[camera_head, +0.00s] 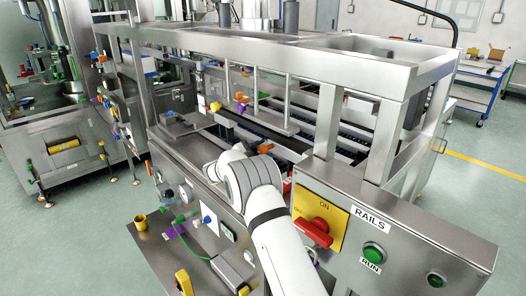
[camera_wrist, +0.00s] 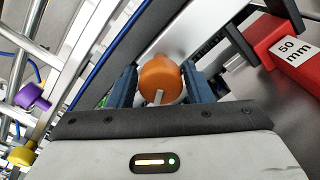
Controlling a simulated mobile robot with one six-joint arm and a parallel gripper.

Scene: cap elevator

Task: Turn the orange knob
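The orange knob (camera_wrist: 160,76) is in the middle of the wrist view. It is round, with a pale pointer mark on its near side. My gripper (camera_wrist: 160,82) has one dark blue finger on each side of it, both very close to its sides. I cannot tell whether the fingers press on it or leave a thin gap. In the head view my white arm hides the gripper. A small orange part (camera_head: 265,148) shows just beyond the arm there; I cannot be sure it is the same knob.
A red block marked "50 mm" (camera_wrist: 291,46) lies right of the fingers in the wrist view. A purple knob (camera_wrist: 31,96) and a yellow knob (camera_wrist: 21,156) are at left. In the head view a red switch (camera_head: 314,231) and green RUN button (camera_head: 373,252) sit on the front panel.

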